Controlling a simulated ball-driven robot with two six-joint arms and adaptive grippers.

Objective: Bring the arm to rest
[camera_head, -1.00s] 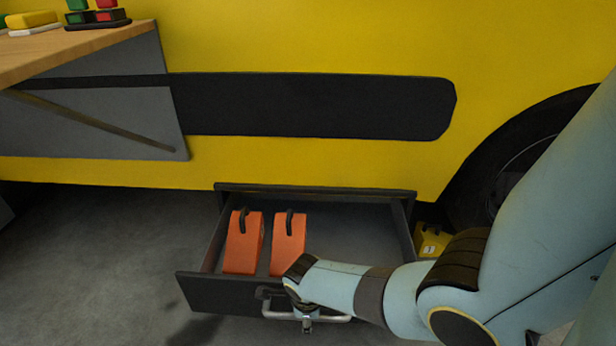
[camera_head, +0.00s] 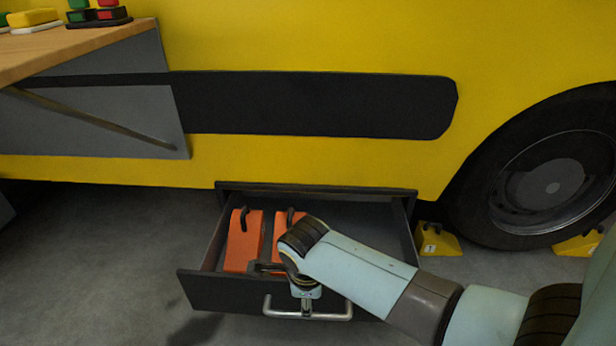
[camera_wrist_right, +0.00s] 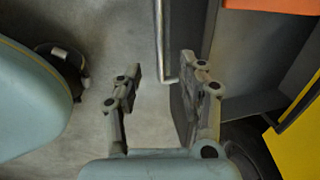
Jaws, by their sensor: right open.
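My right arm comes in from the right in the head view. Its gripper (camera_head: 303,293) points down at the front of the open drawer (camera_head: 225,292), close to the metal handle (camera_head: 340,314). In the right wrist view the two fingers of the gripper (camera_wrist_right: 160,82) stand apart with nothing held. The handle bar (camera_wrist_right: 161,42) shows there beyond the fingers, and its bent end appears between them. I cannot tell whether a finger touches it. My left gripper is not in view.
Two orange wheel chocks, one left (camera_head: 243,243) and one partly behind my wrist (camera_head: 279,232), lie in the drawer. Yellow chocks (camera_head: 437,241) sit by the wheel (camera_head: 550,188). A wooden bench (camera_head: 75,52) stands upper left. The floor (camera_head: 90,260) at left is clear.

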